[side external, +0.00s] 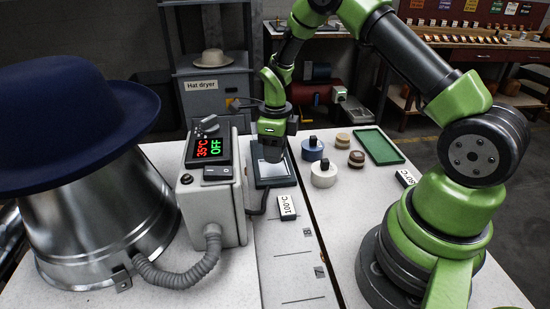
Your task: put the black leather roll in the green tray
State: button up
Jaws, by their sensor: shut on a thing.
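The green tray (378,146) lies flat and empty near the right back edge of the white table. My gripper (272,157) points down over a dark square plate (262,183) with a pale middle, left of the tray. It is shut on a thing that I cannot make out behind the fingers. I cannot clearly pick out the black leather roll anywhere in view.
A blue round block (312,152), a white one (323,178) and two brownish rolls (357,159) (342,140) stand between my gripper and the tray. The control box (216,190) and a metal form with a blue hat (75,125) are at left.

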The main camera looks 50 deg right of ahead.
notch_tip(320, 180, up, 7)
jog(key=shift+f, duration=0.1)
jog(key=shift+d, duration=0.35)
jog(key=s+d+m, duration=0.4)
jog(key=d, duration=0.9)
jog(key=m, duration=0.5)
send_near(378, 146)
notch_tip(378, 146, down, 2)
jog(key=shift+f, duration=2.3)
jog(key=shift+f, duration=0.2)
jog(key=o, duration=1)
